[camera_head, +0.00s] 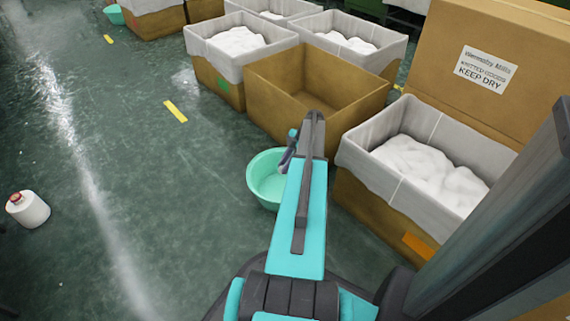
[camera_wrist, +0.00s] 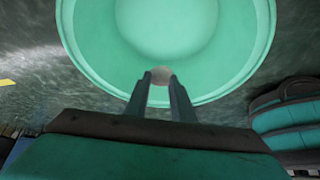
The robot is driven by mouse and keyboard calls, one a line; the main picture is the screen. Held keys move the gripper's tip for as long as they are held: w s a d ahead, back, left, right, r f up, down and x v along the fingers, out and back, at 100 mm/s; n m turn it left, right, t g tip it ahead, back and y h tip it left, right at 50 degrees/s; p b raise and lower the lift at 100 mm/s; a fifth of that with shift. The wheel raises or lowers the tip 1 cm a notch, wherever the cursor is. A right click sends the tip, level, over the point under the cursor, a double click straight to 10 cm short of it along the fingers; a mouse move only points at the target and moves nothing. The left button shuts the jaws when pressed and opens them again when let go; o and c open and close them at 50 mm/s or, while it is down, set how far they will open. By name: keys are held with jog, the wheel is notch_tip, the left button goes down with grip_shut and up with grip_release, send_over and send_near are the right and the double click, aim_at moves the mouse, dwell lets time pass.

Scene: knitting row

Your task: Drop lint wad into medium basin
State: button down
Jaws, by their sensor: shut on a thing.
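The lint wad (camera_wrist: 160,74) is a small pale grey-pink lump between my fingertips in the wrist view. My gripper (camera_wrist: 161,82) is shut on it and points down over the medium basin. The basin (camera_wrist: 95,50) is round, mint green and open, and looks empty in the wrist view. In the head view the basin (camera_head: 264,180) stands on the floor at the centre, partly hidden by my arm. My gripper (camera_head: 285,163) shows there only in part, above the basin. The wad lies inside the basin's near rim in the wrist picture; its height above the basin is unclear.
An empty cardboard box (camera_head: 270,105) stands behind the basin. A lined box of white material (camera_head: 360,190) is close on the right. Another green basin (camera_head: 115,15) is far off at the upper left. The floor left of the basin is largely clear.

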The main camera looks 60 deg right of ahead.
jog(key=shift+f+b, duration=0.7)
jog(key=shift+f, duration=0.75)
jog(key=c, duration=1.4)
grip_release()
jog(key=shift+c, duration=0.2)
jog(key=shift+r+p, duration=2.15)
jog(key=shift+r, duration=1.4)
